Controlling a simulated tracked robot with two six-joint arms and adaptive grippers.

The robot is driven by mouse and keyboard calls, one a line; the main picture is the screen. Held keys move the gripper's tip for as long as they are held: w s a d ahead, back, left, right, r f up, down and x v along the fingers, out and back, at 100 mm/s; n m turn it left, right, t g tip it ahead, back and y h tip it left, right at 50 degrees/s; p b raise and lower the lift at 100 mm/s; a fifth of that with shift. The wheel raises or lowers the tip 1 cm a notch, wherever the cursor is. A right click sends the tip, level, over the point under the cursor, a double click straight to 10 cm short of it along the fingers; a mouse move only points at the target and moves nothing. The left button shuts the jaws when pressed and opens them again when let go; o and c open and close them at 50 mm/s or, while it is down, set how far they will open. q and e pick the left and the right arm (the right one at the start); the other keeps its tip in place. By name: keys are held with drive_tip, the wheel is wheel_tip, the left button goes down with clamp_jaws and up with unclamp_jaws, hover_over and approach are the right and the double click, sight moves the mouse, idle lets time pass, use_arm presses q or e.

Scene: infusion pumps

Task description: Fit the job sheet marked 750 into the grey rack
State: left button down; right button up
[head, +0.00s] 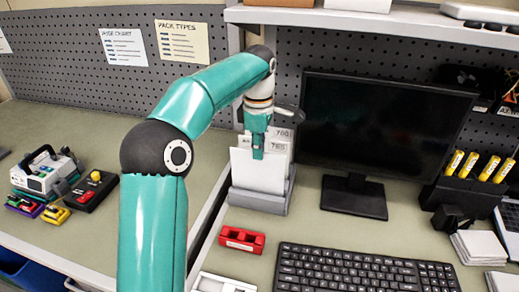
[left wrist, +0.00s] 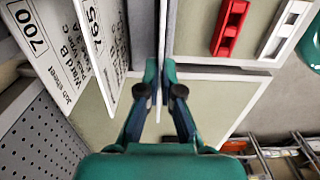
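The grey rack (head: 258,203) stands on the desk, left of the monitor. My left gripper (head: 257,152) is above it, pointing down, shut on the top of a white sheet (head: 256,176). This sheet is upright in front of the others, its lower edge at the rack's front wall; I cannot tell whether it is seated. Its number is hidden. Behind it are a sheet marked 700 (head: 284,133) and one that seems to read 765 (head: 277,147). In the left wrist view, the gripper (left wrist: 161,85) pinches a sheet seen edge-on, beside the 700 sheet (left wrist: 42,55). My right gripper is not in view.
The monitor (head: 382,125) stands close to the rack's right side. A red holder (head: 242,240) and a keyboard (head: 365,268) lie in front. A shelf (head: 380,22) overhangs the back.

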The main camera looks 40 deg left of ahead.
use_arm(q)
drive_tip(key=c, duration=1.8)
unclamp_jaws()
drive_tip(key=shift+f, duration=0.2)
drive_tip(key=o, duration=0.6)
drive_tip(key=shift+c, duration=0.2)
drive_tip(key=shift+r, duration=3.65)
